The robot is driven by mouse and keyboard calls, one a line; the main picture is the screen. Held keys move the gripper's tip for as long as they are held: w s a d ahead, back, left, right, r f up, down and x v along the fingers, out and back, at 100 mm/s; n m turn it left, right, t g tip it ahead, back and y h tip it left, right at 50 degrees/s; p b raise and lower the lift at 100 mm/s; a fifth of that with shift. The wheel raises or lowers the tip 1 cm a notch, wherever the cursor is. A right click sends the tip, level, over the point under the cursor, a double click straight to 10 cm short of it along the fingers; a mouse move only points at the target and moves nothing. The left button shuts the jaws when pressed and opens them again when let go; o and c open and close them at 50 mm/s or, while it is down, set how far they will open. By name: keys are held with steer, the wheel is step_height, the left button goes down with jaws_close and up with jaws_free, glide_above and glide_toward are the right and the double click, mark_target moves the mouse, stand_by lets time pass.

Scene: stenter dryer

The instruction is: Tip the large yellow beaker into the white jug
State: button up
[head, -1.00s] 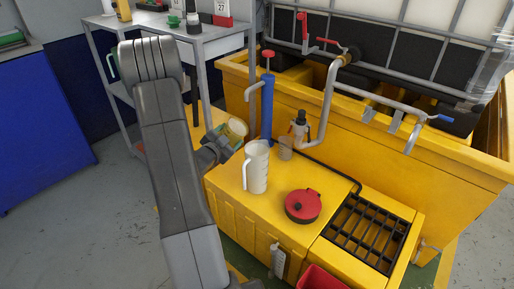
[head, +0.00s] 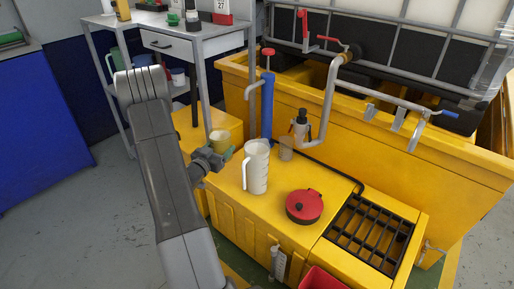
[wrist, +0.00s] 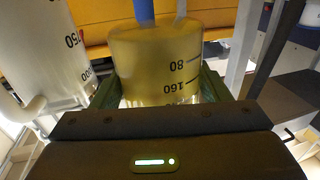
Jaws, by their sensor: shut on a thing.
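The white jug (head: 256,172) stands upright on the yellow bench top, its handle to the left. It also shows at the left of the wrist view (wrist: 42,48), with printed volume marks. My gripper (head: 214,151) is shut on the yellow beaker (head: 220,138), just left of the jug and apart from it. The beaker looks close to upright. In the wrist view the beaker (wrist: 155,62) sits between the green jaws, with marks 80 and 160. I cannot tell how much is in the beaker or the jug.
A small clear beaker (head: 286,148) stands behind the jug, near a blue pump (head: 267,105) and a dark-topped bottle (head: 301,125). A red lidded pot (head: 304,206) lies in front right, beside a black grate (head: 372,232). Bench top between them is bare.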

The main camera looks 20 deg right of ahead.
mark_target(214, 141)
steer(key=shift+r, duration=0.1)
steer(key=shift+r+p, duration=1.45)
steer(key=shift+r, duration=1)
steer(key=shift+f, duration=0.1)
